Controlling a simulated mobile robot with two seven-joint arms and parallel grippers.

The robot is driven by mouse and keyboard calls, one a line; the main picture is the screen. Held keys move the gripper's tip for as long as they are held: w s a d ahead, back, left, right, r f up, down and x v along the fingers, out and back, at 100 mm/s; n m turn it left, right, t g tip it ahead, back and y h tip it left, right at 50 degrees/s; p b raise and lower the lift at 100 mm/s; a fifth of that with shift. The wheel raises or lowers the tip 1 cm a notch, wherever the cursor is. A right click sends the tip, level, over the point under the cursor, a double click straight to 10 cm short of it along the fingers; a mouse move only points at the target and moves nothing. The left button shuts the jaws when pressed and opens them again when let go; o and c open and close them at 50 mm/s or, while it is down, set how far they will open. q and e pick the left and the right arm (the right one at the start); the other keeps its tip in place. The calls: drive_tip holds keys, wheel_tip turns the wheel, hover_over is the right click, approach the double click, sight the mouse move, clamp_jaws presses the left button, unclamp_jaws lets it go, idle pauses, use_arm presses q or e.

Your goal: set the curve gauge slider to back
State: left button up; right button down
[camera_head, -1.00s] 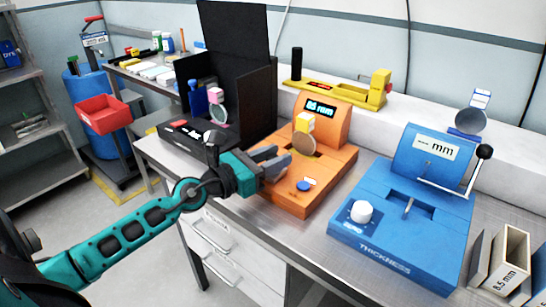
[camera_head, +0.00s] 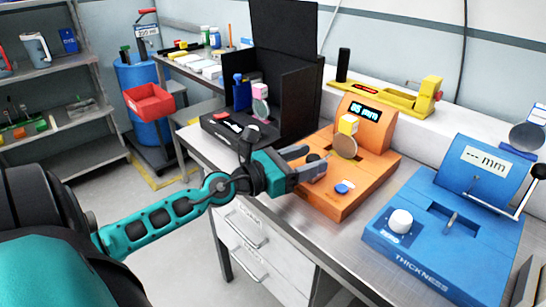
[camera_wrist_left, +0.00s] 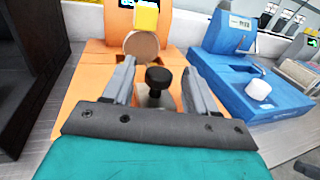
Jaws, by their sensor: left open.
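The orange curve gauge (camera_head: 330,203) stands on the bench, with a lit display on its raised back. A grey-brown disc with a yellow tagged block (camera_head: 348,124) stands upright on it. A black round knob, seemingly the slider (camera_wrist_left: 158,77), shows between my left fingers in the left wrist view; in the head view it is small and partly hidden by the fingers. My left gripper (camera_head: 314,160) is open at the gauge's left side, its fingers either side of the knob with gaps showing. The slider's track is mostly hidden. My right gripper is not in view.
A blue thickness gauge (camera_head: 400,255) stands to the right, with a white knob. A black open box (camera_head: 300,100) stands to the left, close to my gripper. A yellow tool (camera_head: 385,95) lies on the ledge behind. A blue button (camera_head: 343,188) sits on the orange gauge's front.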

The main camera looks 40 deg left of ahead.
sight(308, 162)
use_arm(q)
drive_tip(key=b+v, duration=0.1)
drive_tip(key=v, duration=0.2)
drive_tip(key=b+v, duration=0.1)
drive_tip(key=v, duration=0.1)
drive_tip(key=shift+s+f+b, duration=0.1)
drive_tip(key=shift+f+b, duration=0.2)
drive_tip(key=shift+b, duration=0.05)
drive_tip(key=b+v, duration=0.2)
drive_tip(key=v, duration=0.4)
drive_tip(key=shift+r, duration=0.3)
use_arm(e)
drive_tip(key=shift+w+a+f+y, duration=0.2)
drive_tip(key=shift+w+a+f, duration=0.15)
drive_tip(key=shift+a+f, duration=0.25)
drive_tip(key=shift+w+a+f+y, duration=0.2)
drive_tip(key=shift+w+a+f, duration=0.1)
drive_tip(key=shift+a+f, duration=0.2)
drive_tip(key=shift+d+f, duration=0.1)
